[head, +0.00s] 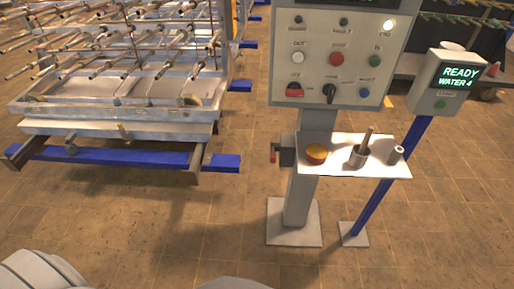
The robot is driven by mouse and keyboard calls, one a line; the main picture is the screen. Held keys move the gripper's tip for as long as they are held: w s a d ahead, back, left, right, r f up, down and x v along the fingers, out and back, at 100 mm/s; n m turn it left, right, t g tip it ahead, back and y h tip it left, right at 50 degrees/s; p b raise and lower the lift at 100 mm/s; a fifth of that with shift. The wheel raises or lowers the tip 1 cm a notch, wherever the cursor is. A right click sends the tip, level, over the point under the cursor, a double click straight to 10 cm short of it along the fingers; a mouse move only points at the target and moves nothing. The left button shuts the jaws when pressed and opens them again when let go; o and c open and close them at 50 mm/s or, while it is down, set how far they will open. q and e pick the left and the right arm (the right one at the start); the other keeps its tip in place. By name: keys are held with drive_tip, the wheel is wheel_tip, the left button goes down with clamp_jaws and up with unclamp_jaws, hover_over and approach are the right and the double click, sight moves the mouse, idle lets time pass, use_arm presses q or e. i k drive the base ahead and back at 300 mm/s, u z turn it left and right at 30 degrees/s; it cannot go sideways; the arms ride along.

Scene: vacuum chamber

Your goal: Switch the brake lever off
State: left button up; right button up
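I cannot tell for sure which part is the brake lever. A small red handle (275,152) sticks out on the left side of the grey post, below the control panel. The control panel (335,45) carries several buttons, a red switch (295,90) at lower left and a black rotary knob (329,93). Neither of my grippers shows in the head view; only pale parts of my own body show at the bottom edge.
A white shelf (345,172) on the post holds a red-and-yellow button (316,154), a cup with a stick in it (359,155) and a small cylinder (396,154). A display box (448,85) reading READY stands on a blue pole at right. The floor in front is clear.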

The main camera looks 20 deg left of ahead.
sight(275, 146)
drive_tip(key=i, duration=0.1)
drive_tip(key=u, duration=1.2)
drive_tip(key=k, duration=1.35)
drive_tip(key=z, duration=0.2)
drive_tip(key=i, duration=1.85)
drive_tip(key=u, duration=0.85)
